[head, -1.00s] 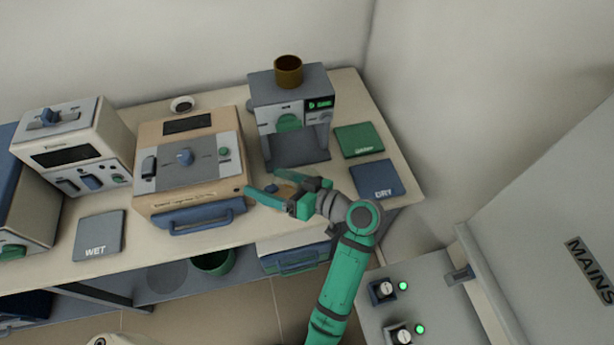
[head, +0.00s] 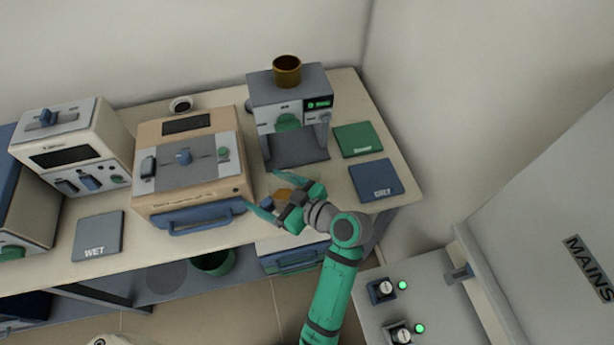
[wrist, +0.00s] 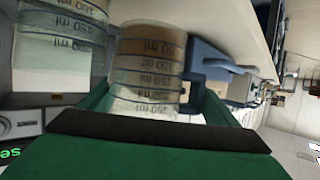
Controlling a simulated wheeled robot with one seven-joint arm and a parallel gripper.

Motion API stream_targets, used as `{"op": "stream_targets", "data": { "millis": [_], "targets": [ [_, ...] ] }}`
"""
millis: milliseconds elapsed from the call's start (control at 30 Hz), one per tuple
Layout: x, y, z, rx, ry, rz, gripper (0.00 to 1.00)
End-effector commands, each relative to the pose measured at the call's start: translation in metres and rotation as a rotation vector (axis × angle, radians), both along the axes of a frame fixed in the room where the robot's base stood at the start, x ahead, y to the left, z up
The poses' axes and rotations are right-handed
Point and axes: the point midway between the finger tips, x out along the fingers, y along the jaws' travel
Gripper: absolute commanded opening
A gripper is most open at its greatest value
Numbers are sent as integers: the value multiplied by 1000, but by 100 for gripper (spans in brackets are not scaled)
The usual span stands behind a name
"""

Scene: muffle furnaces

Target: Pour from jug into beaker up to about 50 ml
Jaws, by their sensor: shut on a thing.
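My gripper (head: 263,193) is over the bench's front edge, before the grey machine, shut on the jug. The jug (wrist: 150,65) is clear, with ml marks that appear upside down and a blue handle (wrist: 206,66) at its right in the wrist view. Brownish liquid shows at the picture-top end of it. In the head view amber liquid (head: 283,193) shows between my fingers. A second clear vessel with ml marks, apparently the beaker (wrist: 58,50), is left of the jug in the wrist view and looks pale. No stream is visible. The jug's tilt and exact liquid levels are unclear.
The grey machine (head: 290,90) with a brown cup (head: 287,70) on top stands behind. A tan furnace (head: 188,150) is left. Green (head: 358,140) and blue DRY (head: 376,181) mats lie right; the WET mat (head: 99,236) lies left.

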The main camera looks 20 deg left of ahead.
Motion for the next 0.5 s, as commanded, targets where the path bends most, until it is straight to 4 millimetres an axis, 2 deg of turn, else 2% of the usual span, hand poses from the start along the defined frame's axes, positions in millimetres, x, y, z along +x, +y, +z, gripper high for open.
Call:
{"op": "stream_targets", "data": {
  "millis": [233, 500],
  "targets": [
    [1, -1, 3, 1, 0, -2, 40],
    [1, -1, 21, 1, -2, -2, 40]
  ]
}}
